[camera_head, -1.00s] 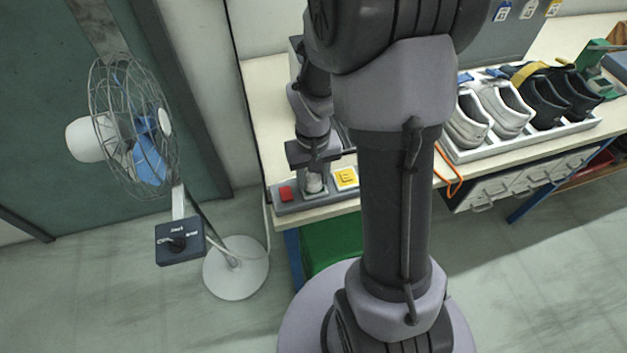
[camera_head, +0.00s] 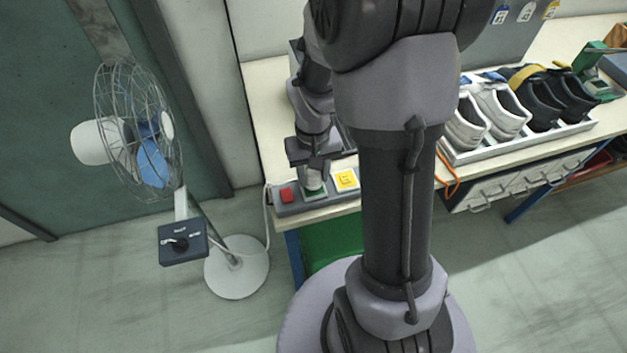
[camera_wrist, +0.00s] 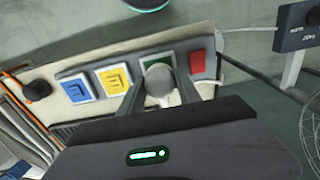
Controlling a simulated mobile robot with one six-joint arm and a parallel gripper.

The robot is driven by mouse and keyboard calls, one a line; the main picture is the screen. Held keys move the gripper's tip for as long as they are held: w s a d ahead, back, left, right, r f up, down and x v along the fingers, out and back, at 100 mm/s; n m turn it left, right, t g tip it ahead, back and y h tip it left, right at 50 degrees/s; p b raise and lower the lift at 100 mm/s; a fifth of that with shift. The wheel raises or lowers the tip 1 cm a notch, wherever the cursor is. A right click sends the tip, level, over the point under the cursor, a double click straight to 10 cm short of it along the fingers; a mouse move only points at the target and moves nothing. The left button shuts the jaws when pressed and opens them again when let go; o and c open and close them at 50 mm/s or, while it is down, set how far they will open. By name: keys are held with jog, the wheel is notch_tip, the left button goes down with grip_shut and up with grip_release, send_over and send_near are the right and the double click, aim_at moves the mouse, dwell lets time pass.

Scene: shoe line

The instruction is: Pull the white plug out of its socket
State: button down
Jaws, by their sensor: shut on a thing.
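The white plug (camera_head: 314,180) is between the jaws of my gripper (camera_head: 316,168), at the green socket (camera_head: 318,194) on the grey power strip (camera_head: 327,202). In the wrist view the rounded top of the plug (camera_wrist: 158,84) shows between the two dark fingers of my gripper (camera_wrist: 158,92). The green socket plate (camera_wrist: 157,60) shows just beyond it. My gripper is shut on the plug. Part of the green plate shows below the plug in the head view. Whether its pins are clear of the socket is hidden.
A red switch (camera_head: 287,195) and a yellow socket (camera_head: 346,179) flank the green one; a blue socket (camera_wrist: 75,88) lies farther along. A fan (camera_head: 137,130) stands left, with its control box (camera_head: 183,242). Shoes (camera_head: 500,108) sit in a rack at right.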

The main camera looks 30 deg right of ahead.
aim_at(313, 173)
jog(key=shift+r+p, duration=1.45)
jog(key=shift+r, duration=0.45)
